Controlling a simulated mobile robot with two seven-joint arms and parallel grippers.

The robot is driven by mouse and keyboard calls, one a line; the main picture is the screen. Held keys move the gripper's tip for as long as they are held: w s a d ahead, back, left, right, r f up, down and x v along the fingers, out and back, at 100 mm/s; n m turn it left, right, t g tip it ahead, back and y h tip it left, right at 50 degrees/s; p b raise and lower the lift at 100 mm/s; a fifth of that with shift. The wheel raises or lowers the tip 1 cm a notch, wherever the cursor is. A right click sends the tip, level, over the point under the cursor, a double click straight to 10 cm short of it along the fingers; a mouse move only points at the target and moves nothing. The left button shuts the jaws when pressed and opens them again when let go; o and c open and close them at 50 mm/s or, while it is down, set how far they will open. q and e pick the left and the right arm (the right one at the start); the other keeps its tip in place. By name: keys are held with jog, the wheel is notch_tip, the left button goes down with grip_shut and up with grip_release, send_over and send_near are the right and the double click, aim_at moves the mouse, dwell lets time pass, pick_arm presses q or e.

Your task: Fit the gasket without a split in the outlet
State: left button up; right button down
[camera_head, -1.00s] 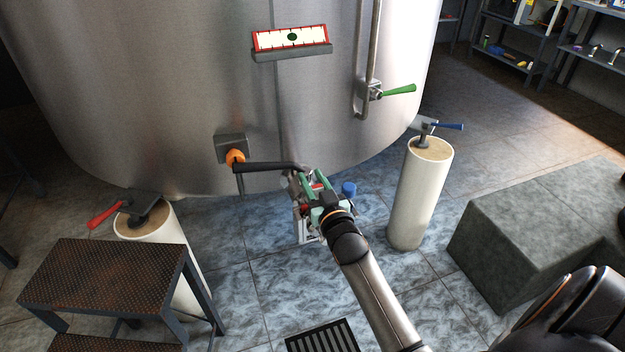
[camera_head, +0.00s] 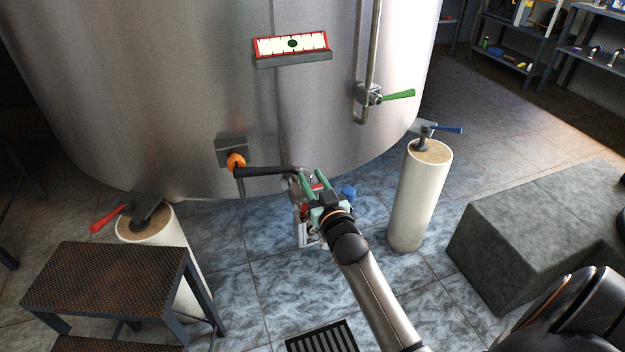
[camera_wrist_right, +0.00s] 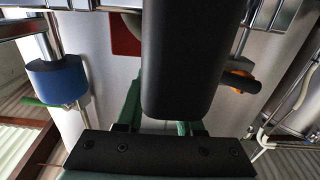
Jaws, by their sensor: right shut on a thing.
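A steel tank (camera_head: 190,75) fills the upper left of the head view. Low on its front is an orange fitting (camera_head: 236,163) with a black handle (camera_head: 265,171) reaching right. My right gripper (camera_head: 305,180), with green fingers, is at the handle's right end and is shut on it, as far as I can tell. In the right wrist view a black block-like part fills the middle, and the orange fitting (camera_wrist_right: 238,84) shows behind at right. A red and white part (camera_head: 303,225) shows below the gripper, partly hidden. I cannot make out a gasket. My left gripper is out of view.
Cream posts stand left (camera_head: 187,245) with a red-handled piece (camera_head: 110,218) and right (camera_head: 420,195) with a blue-handled one (camera_head: 446,129). A rusty step (camera_head: 105,280) is front left, a grey block (camera_head: 540,235) right. A blue cylinder (camera_head: 348,193) is beside my gripper.

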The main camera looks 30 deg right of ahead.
jog(key=shift+r, duration=0.2)
pick_arm(q)
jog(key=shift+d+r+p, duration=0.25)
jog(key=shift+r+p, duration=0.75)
jog(key=shift+p, duration=0.5)
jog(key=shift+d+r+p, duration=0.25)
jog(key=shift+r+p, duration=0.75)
jog(key=shift+p, duration=0.5)
pick_arm(e)
jog(key=shift+r, duration=2.8)
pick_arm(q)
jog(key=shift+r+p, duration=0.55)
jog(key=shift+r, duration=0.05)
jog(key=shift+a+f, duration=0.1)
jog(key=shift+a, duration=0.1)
